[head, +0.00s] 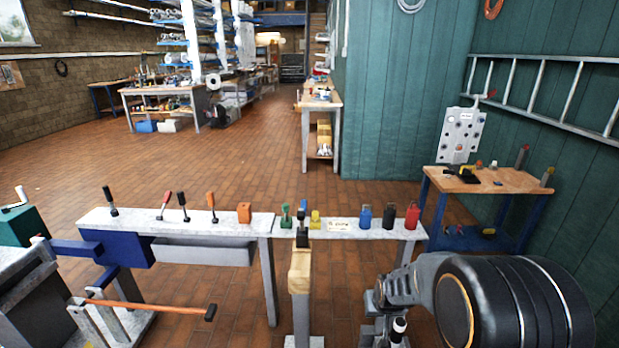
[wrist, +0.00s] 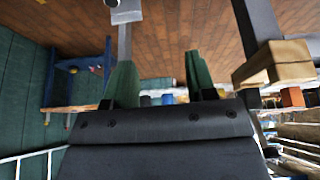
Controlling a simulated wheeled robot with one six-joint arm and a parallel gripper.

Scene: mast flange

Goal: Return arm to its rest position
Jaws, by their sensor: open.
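My arm fills the lower right of the head view, with a large dark rounded link (head: 515,305) close to the camera. My gripper's fingertips cannot be made out in the head view. In the wrist view my gripper (wrist: 160,80) shows two greenish fingers standing well apart, with nothing between them. The wrist picture is turned, with brick floor at its top. A grey post (head: 300,315) carrying a wooden block (head: 300,270) stands left of my arm in the head view. The wooden block also shows at the right of the wrist view (wrist: 290,68), apart from the fingers.
A long grey bench (head: 180,222) crosses in front, holding upright tools, an orange block (head: 244,212) and a red can (head: 412,215). A vise-like blue machine (head: 125,245) with an orange-handled bar is at left. A wooden-topped blue table (head: 490,180) stands right. Open floor lies beyond.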

